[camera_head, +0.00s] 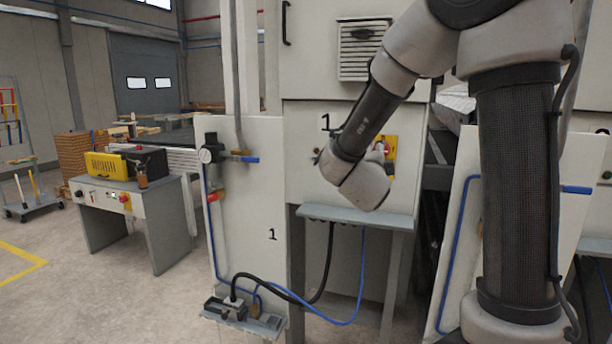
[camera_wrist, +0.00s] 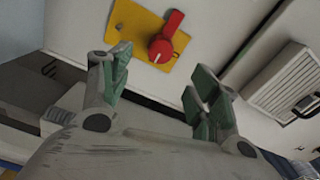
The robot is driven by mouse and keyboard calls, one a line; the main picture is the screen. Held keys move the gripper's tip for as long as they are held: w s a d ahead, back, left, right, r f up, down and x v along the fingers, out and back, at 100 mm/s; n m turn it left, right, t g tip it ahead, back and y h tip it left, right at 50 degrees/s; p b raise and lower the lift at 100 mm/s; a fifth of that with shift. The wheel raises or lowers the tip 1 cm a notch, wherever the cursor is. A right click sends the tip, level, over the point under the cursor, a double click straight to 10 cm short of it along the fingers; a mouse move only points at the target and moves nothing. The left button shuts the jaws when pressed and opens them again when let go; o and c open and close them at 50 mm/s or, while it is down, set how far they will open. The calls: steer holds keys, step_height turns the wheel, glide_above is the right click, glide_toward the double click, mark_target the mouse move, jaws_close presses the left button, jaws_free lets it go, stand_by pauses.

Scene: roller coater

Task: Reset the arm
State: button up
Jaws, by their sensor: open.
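My arm reaches in from the upper right of the head view, and its wrist hangs in front of the machine's cabinet (camera_head: 305,150). My gripper (camera_wrist: 155,88) shows in the wrist view with its two green-padded fingers spread apart and nothing between them. Beyond the fingertips is a red rotary switch (camera_wrist: 168,42) on a yellow plate (camera_wrist: 135,28). The gripper is apart from the switch as far as I can see. In the head view the yellow plate (camera_head: 391,146) is partly hidden behind my wrist. The gripper fingers are hidden in the head view.
A grey ledge (camera_head: 350,215) juts out below my wrist. A vent grille (camera_head: 360,50) is above; it also shows in the wrist view (camera_wrist: 285,85). A panel (camera_head: 245,200) with a blue-handled valve (camera_head: 245,158) stands left. Cables hang below the ledge. Open floor (camera_head: 110,290) lies lower left.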

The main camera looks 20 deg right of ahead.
steer(key=w+a+f+n+g+y, duration=0.2)
steer(key=a+f+n+y, duration=0.5)
steer(key=a+f+n, duration=0.15)
steer(key=s+a+f+n+g+y, duration=0.4)
steer(key=s+a+n, duration=0.1)
steer(key=s+n, duration=0.1)
steer(key=s+d+r+n+g, duration=0.1)
steer(key=s+d+r+n, duration=0.1)
steer(key=s, duration=0.7)
steer(key=s+d+r+n+g, duration=0.2)
steer(key=s+d+n, duration=0.1)
steer(key=s, duration=0.6)
steer(key=s+d+r+n+g+h, duration=0.1)
steer(key=s+d+r+n+g, duration=0.1)
steer(key=s, duration=0.7)
steer(key=shift+d+r+n, duration=0.2)
steer(key=shift+d+n, duration=0.35)
steer(key=shift+d, duration=0.7)
steer(key=shift+s+d+r, duration=0.15)
steer(key=shift+d+r, duration=0.05)
steer(key=shift+r, duration=0.2)
